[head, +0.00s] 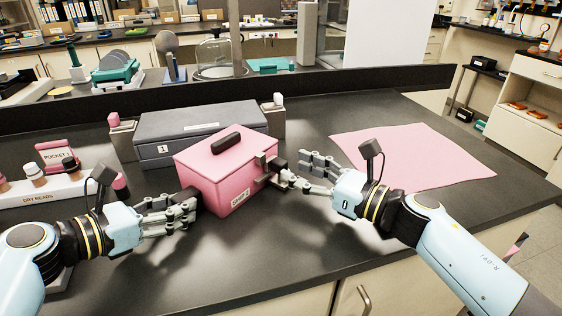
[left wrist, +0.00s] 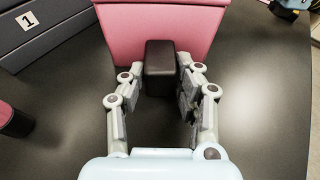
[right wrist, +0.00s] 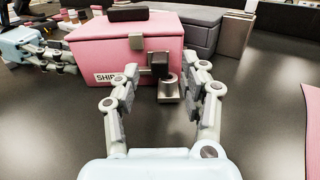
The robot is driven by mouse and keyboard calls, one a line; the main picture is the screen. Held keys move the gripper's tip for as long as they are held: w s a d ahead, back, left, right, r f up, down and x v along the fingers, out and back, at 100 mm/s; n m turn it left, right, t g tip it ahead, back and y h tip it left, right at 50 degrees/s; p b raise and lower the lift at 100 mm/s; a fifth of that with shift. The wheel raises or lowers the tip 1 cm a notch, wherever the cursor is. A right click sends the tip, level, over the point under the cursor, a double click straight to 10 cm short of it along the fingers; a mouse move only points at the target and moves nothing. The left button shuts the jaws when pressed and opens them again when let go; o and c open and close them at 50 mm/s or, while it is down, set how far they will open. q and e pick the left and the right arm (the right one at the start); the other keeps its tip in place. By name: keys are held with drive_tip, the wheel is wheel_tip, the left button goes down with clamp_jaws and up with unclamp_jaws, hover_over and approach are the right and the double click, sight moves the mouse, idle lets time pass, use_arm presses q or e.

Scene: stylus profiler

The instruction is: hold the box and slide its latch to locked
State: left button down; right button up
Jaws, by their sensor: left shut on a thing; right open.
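The pink box (head: 215,175), labelled SHIP with a dark handle on its lid, stands on the black bench. My left gripper (head: 188,203) is at its left side. In the left wrist view the fingers are shut on a dark block (left wrist: 160,57) on the box's side. My right gripper (head: 290,170) is open at the box's right side. In the right wrist view its fingers stand either side of the grey metal latch parts (right wrist: 168,88) and a dark knob (right wrist: 159,62). Whether a finger touches them I cannot tell.
A grey case (head: 160,125) marked 1 stands behind the box, between grey blocks. A pink sheet (head: 410,158) lies to the right. A white rack (head: 50,190) of small bottles is at the left. The bench front is clear.

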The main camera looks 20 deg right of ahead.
sight(286, 165)
drive_tip(key=x, duration=0.5)
drive_tip(key=shift+c, duration=0.2)
drive_tip(key=shift+d, duration=0.1)
clamp_jaws()
